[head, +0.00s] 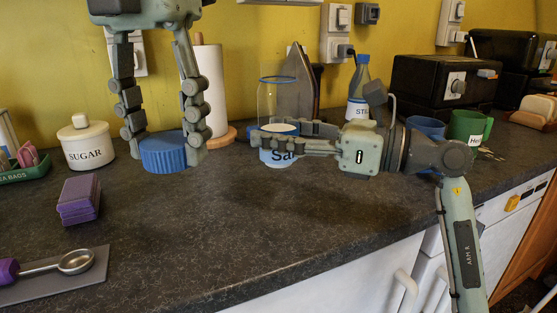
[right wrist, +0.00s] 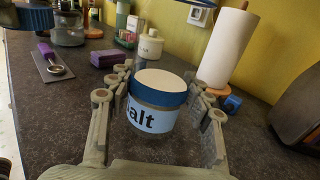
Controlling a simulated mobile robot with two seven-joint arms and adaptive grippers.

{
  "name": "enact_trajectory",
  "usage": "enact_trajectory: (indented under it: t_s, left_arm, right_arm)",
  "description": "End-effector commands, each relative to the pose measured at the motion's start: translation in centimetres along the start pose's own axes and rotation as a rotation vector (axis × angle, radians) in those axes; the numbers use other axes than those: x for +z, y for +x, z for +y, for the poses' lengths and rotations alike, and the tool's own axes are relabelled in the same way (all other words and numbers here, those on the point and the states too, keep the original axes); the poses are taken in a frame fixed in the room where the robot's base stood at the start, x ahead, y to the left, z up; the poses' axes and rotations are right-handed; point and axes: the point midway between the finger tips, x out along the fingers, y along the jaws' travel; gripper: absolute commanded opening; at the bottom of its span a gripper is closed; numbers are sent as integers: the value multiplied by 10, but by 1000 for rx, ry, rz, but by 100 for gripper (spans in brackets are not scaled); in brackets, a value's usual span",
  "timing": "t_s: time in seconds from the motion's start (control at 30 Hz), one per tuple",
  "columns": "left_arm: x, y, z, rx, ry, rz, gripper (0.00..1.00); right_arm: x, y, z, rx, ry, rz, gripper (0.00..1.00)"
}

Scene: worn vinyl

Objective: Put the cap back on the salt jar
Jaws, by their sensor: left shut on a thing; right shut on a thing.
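The salt jar (head: 277,158) is upright and clear, with a blue rim, white salt inside and a "Salt" label. Its open mouth is uncovered. My right gripper (head: 268,140) is shut on it, reaching in from the right; its fingers flank the jar (right wrist: 152,117) in the right wrist view and partly hide it in the head view. My left gripper (head: 166,147) points down and is shut on the cap's sides. I cannot tell the cap's height above the counter.
A sugar jar (head: 87,145) and purple block (head: 78,200) are at left, with a measuring spoon (head: 75,262) on a grey mat in front. A paper towel roll (head: 208,95), iron (head: 297,88) and bottle (head: 360,88) stand behind. The front middle counter (head: 220,220) is clear.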

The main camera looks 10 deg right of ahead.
Motion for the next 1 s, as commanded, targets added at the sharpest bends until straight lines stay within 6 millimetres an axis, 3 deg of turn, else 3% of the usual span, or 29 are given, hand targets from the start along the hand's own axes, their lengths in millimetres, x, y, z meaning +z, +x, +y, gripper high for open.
enact_trajectory:
  t_s: [0.2, 0.57, 0.6, 0.9, 1.0]
  left_arm:
    - [0, 0, 0, 0, 0, 0, 37]
    - [0, 0, 0, 0, 0, 0, 37]
    - [0, 0, 0, 0, 0, 0, 37]
    - [0, 0, 0, 0, 0, 0, 37]
    - [0, 0, 0, 0, 0, 0, 37]
  right_arm:
    - [26, 0, 0, -1, -2, -2, 8]
    - [28, 0, 0, -1, 0, -2, 8]
    - [28, 0, 0, -1, 0, -2, 45]
    - [28, 0, 0, -1, 0, -3, 8]
    - [28, 0, 0, -1, 0, -3, 0]
